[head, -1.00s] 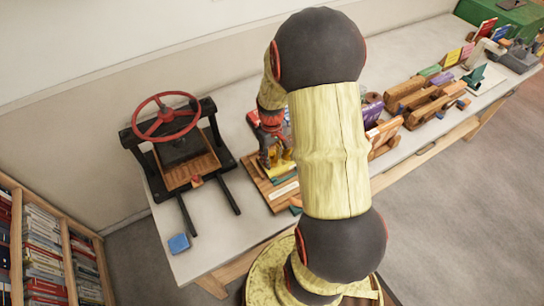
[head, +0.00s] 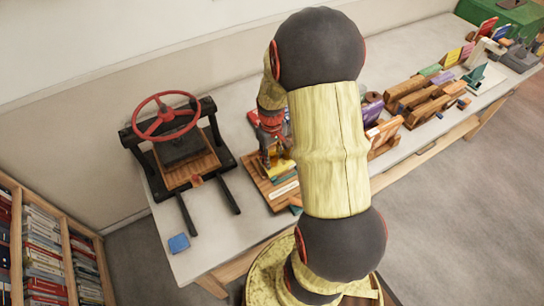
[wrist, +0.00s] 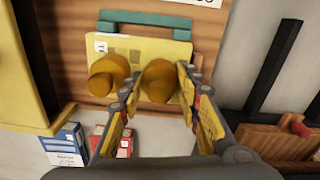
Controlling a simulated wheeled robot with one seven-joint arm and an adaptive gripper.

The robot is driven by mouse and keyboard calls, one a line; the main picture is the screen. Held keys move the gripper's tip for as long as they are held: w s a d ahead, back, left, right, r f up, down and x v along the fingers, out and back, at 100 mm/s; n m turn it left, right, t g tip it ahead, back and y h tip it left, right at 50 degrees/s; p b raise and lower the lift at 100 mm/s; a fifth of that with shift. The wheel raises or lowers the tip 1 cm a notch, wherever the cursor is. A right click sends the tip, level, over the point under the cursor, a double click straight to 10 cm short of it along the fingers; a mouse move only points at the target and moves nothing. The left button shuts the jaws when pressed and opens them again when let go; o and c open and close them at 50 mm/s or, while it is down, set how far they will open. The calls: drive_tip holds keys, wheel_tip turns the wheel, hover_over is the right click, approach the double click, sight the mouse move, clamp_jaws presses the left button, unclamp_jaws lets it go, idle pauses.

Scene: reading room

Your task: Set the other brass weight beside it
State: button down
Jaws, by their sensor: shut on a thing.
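Two brass weights show in the wrist view, side by side over a yellow book. The left brass weight (wrist: 108,76) stands free of the fingers. My gripper (wrist: 160,74) is shut on the right brass weight (wrist: 159,82), close beside the left one. The gap between them is very small, and I cannot tell whether they touch or whether the held weight rests fully on the book. The yellow book (wrist: 150,48) lies on a wooden board. In the head view my gripper (head: 271,154) is low over the board, and the weights are too small to make out.
A book press with a red wheel (head: 166,118) stands left of the board (head: 283,200). A small blue block (head: 178,243) lies near the table's front left. Wooden racks (head: 408,95) fill the right. A teal bar (wrist: 145,24) lies beyond the book; the table (head: 225,230) is bare in front.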

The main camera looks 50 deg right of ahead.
drive_tip(key=c, duration=1.3)
unclamp_jaws()
drive_tip(key=shift+o, duration=0.6)
drive_tip(key=shift+r+p, duration=3.4)
drive_tip(key=shift+r, duration=1.1)
